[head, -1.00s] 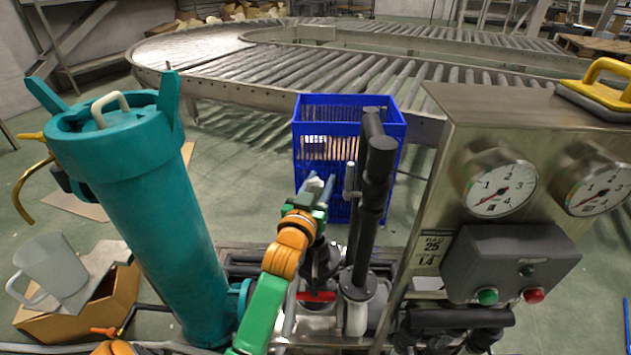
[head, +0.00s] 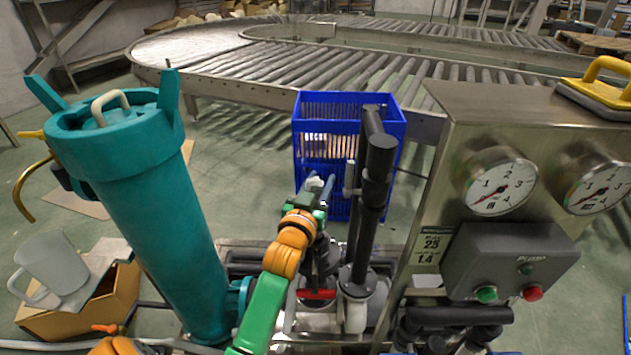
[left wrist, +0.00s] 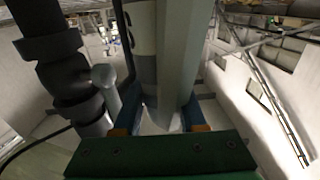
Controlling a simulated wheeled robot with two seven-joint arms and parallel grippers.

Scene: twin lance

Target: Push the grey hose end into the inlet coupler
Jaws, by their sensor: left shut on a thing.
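My left gripper (head: 320,192), on the orange and green arm, is in the middle of the head view, in front of the blue crate and left of a black upright pipe. In the left wrist view its jaws (left wrist: 158,122) are shut on a smooth grey piece (left wrist: 178,50), which appears to be the grey hose end. In the head view only a small pale tip (head: 313,181) shows at the jaws. The inlet coupler cannot be singled out with certainty among the fittings below, partly hidden by my arm. My right gripper is not in view.
The black upright pipe (head: 376,180) stands close right of my gripper. A red-handled valve (head: 316,294) and white fitting (head: 356,312) sit low. A teal filter vessel (head: 160,220) stands left, a gauge panel (head: 430,250) right. The blue crate (head: 345,112) is behind.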

